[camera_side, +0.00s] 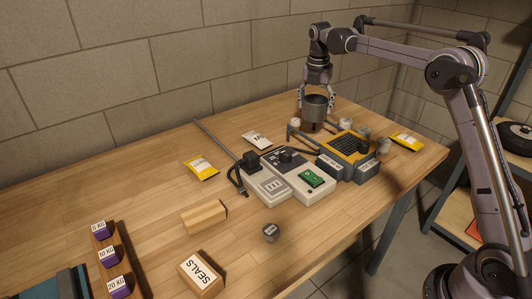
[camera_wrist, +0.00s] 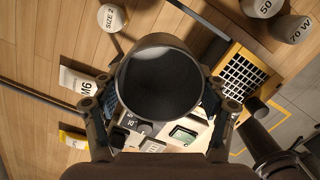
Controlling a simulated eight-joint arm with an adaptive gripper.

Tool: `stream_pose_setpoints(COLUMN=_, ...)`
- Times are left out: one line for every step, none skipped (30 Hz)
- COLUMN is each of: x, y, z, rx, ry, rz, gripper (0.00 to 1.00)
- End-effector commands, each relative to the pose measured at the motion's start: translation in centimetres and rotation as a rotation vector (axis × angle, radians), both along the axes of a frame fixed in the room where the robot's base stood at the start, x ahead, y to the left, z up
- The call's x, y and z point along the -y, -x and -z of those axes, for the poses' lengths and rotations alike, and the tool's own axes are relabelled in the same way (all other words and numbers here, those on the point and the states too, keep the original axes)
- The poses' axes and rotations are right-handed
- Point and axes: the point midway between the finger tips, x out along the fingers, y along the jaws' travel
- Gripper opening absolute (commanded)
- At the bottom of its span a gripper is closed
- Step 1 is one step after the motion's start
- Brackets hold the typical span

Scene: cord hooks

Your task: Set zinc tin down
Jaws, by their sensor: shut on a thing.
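The zinc tin (camera_side: 317,107) is a grey, round, open-topped can with a dark inside. My gripper (camera_side: 317,98) is shut on it from above, one finger on each side, near the back of the table (camera_side: 150,192). In the wrist view the tin (camera_wrist: 160,84) fills the middle between the two fingers of my gripper (camera_wrist: 160,105) and hides much of what lies below. The tin looks upright. I cannot tell for sure whether its base touches anything.
A grey box with a yellow-edged grid (camera_side: 348,146) stands close to the tin, with small cylinders around it. White devices (camera_side: 290,177), a dark rod (camera_side: 215,138) and packets (camera_side: 201,167) lie nearby. A wooden block (camera_side: 204,216) and a SEALS block (camera_side: 200,275) are in front.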

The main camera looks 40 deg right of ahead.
Motion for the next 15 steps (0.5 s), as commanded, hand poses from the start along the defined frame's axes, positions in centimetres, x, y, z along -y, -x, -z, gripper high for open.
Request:
stream_pose_setpoints(x=-2.7, y=-0.6, z=0.0, rx=0.0, ry=0.0, rz=-0.041, gripper=0.36)
stream_pose_setpoints(x=-4.1, y=-0.9, z=0.0, rx=0.0, ry=0.0, rz=-0.061, gripper=0.36)
stream_pose_setpoints(x=-6.0, y=-1.2, z=0.0, rx=-0.001, ry=0.0, rz=-0.089, gripper=0.36)
stream_pose_setpoints(x=-7.3, y=-1.3, z=-0.1, rx=0.0, ry=0.0, rz=-0.108, gripper=0.36)
stream_pose_setpoints(x=-8.7, y=-1.5, z=-0.1, rx=0.0, ry=0.0, rz=-0.128, gripper=0.36)
stream_pose_setpoints(x=-10.6, y=-1.6, z=-0.1, rx=-0.001, ry=0.0, rz=-0.154, gripper=0.36)
stream_pose_setpoints(x=-12.0, y=-1.7, z=-0.1, rx=0.0, ry=0.0, rz=-0.175, gripper=0.36)
stream_pose_setpoints(x=-13.4, y=-1.8, z=-0.1, rx=0.0, ry=0.0, rz=-0.195, gripper=0.36)
stream_pose_setpoints(x=-15.3, y=-1.8, z=-0.1, rx=-0.001, ry=0.0, rz=-0.223, gripper=0.36)
stream_pose_setpoints(x=-16.7, y=-1.8, z=-0.1, rx=0.0, ry=0.0, rz=-0.243, gripper=0.36)
stream_pose_setpoints(x=-18.1, y=-1.7, z=-0.1, rx=-0.001, ry=0.0, rz=-0.263, gripper=0.36)
stream_pose_setpoints(x=-20.0, y=-1.6, z=-0.1, rx=0.0, ry=0.0, rz=-0.29, gripper=0.36)
stream_pose_setpoints(x=-21.4, y=-1.4, z=-0.1, rx=0.0, ry=0.0, rz=-0.31, gripper=0.36)
stream_pose_setpoints(x=-22.7, y=-1.3, z=-0.1, rx=-0.001, ry=0.0, rz=-0.33, gripper=0.36)
stream_pose_setpoints(x=-24.6, y=-1.0, z=-0.1, rx=0.0, ry=0.0, rz=-0.357, gripper=0.36)
